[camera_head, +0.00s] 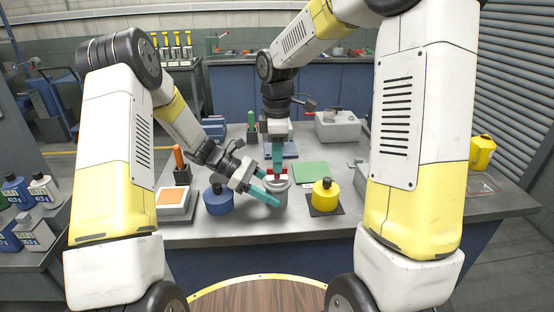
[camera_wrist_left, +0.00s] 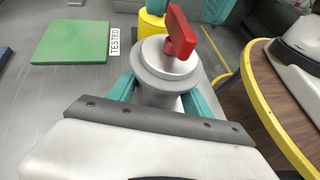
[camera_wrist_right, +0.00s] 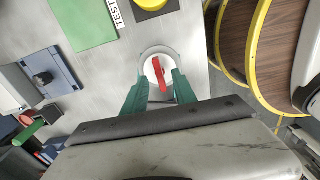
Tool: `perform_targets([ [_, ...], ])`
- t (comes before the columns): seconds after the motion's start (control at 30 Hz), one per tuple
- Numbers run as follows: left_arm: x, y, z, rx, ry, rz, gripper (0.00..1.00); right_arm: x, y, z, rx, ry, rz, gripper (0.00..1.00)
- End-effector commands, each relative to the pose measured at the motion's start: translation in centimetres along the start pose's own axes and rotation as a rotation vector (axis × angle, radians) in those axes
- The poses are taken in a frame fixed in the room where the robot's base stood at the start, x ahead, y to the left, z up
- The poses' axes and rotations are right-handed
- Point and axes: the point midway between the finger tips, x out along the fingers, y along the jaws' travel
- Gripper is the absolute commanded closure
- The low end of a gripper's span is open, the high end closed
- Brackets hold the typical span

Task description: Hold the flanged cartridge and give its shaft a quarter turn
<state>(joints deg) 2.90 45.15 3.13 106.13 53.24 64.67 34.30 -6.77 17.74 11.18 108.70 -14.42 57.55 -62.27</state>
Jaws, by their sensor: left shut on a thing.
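The flanged cartridge (camera_head: 281,200) is a grey cylinder with a wide rim, upright near the table's front middle. A red tab on its shaft (camera_wrist_left: 180,32) stands up from the top; it also shows in the right wrist view (camera_wrist_right: 159,72). My left gripper (camera_wrist_left: 160,95) is shut on the cartridge body below the rim, one finger on each side. My right gripper (camera_wrist_right: 157,88) points straight down above the cartridge. Its fingers are open, one on each side of the red tab, with gaps visible. Whether the right fingertips reach down to the tab's height is unclear.
A blue round pump part (camera_head: 218,201) stands left of the cartridge, and a yellow one (camera_head: 325,195) on a dark mat to the right. A green mat (camera_head: 311,174) with a TESTED label lies behind, its surface clear. An orange-topped tray (camera_head: 173,198) sits at the left.

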Motion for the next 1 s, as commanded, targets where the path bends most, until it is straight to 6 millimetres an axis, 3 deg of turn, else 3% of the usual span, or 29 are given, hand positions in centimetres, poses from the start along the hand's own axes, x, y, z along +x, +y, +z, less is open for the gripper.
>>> perform_targets([
  [0.53,0.0,0.0,-0.1,-0.001,0.001,-0.001,0.65,-5.2,0.0,0.0,-0.001,0.001,0.002,0.67],
  [0.9,0.0,0.0,-0.1,-0.001,0.001,-0.001,0.65,-5.9,0.0,0.0,-0.001,0.0,0.001,0.67],
  [0.93,0.0,0.0,-0.1,-0.001,0.001,-0.001,0.4,-5.9,0.0,0.0,-0.001,0.0,0.001,0.67],
  [1.0,0.0,0.0,-0.1,-0.001,0.001,-0.001,0.26,-5.9,0.0,0.0,-0.001,0.0,0.001,0.67],
])
